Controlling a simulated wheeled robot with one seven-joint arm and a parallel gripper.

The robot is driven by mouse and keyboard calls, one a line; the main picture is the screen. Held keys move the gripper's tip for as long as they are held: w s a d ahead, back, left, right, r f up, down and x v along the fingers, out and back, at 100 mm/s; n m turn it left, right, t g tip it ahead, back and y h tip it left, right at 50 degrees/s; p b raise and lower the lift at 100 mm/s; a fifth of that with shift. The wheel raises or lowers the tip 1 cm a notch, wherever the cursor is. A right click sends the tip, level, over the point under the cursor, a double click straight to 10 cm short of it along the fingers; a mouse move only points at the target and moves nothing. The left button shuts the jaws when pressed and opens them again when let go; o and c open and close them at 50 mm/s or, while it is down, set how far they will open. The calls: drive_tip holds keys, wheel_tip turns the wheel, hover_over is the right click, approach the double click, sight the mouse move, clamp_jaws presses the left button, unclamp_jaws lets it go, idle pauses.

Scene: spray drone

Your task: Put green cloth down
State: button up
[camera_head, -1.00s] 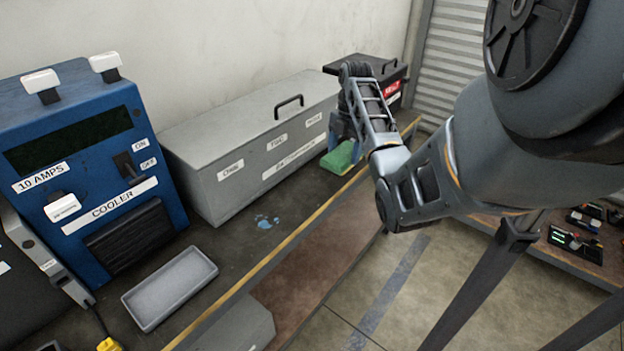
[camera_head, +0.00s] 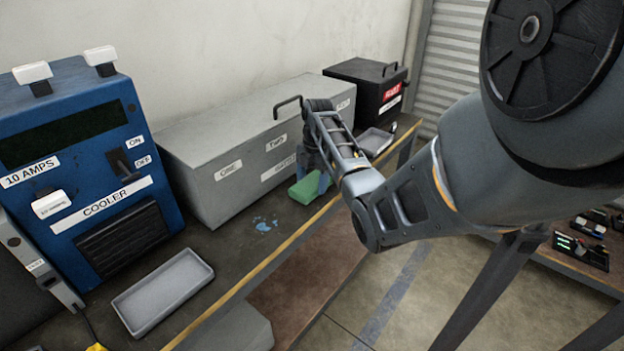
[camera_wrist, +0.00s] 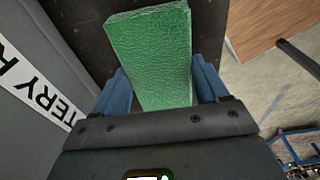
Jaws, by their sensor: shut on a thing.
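The green cloth (camera_head: 306,187) is a flat green block with a textured surface, just over the dark workbench near the front of the grey box. In the wrist view the green cloth (camera_wrist: 152,55) is between the two blue fingers of my gripper (camera_wrist: 160,88), which is shut on it. In the head view my gripper (camera_head: 318,180) is mostly hidden behind my arm. A blue spill (camera_head: 264,224) is on the bench, left of and nearer than the cloth. Whether the cloth touches the bench is hard to tell.
A grey labelled box (camera_head: 238,150) runs along the wall. A blue cooler unit (camera_head: 85,160) stands at left, with an empty grey tray (camera_head: 163,290) in front. Another grey tray (camera_head: 376,142) and a black box (camera_head: 368,90) stand at the back right. The yellow bench edge (camera_head: 270,262) is close.

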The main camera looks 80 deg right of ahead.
sight(315, 180)
drive_tip(key=shift+f, duration=0.2)
drive_tip(key=o, duration=0.9)
drive_tip(key=shift+o, duration=0.2)
drive_tip(key=shift+r, duration=0.1)
wheel_tip(315, 180, up, 12)
drive_tip(key=d+p, duration=0.1)
drive_tip(key=p, duration=0.2)
drive_tip(key=shift+s+d+p, duration=0.2)
drive_tip(key=shift+s+p, duration=0.1)
drive_tip(key=shift+s, duration=0.05)
